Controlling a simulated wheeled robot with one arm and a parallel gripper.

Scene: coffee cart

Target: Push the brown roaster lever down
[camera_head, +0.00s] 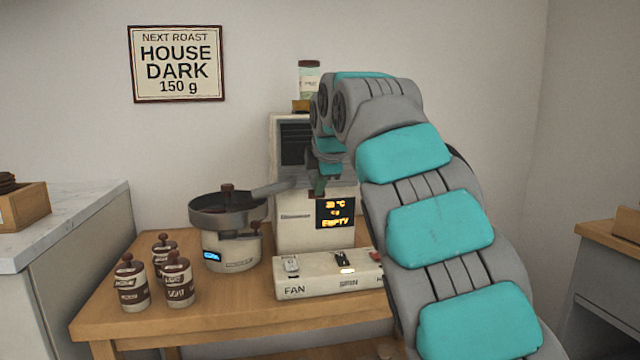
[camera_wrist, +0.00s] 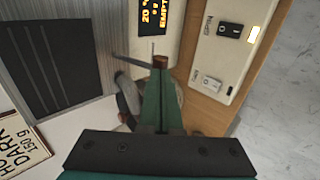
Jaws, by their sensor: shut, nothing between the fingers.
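The cream roaster (camera_head: 290,236) stands at the back of the wooden table, its display reading "EMPTY". The brown lever end (camera_wrist: 160,60) shows in the wrist view right at my fingertips, with a thin metal rod beside it. My gripper (camera_wrist: 160,74) is shut and empty, its green fingers touching or nearly touching the brown end; I cannot tell which. In the head view my gripper (camera_head: 318,188) is in front of the roaster's face, left of and above the display, and the lever there is mostly hidden by it.
A round cooling pan (camera_head: 225,203) with a chute stands left of the roaster. Several brown-lidded canisters (camera_head: 131,285) stand at the table's left. A switch box labelled FAN (camera_head: 320,285) lies in front of the roaster. My arm hides the table's right side.

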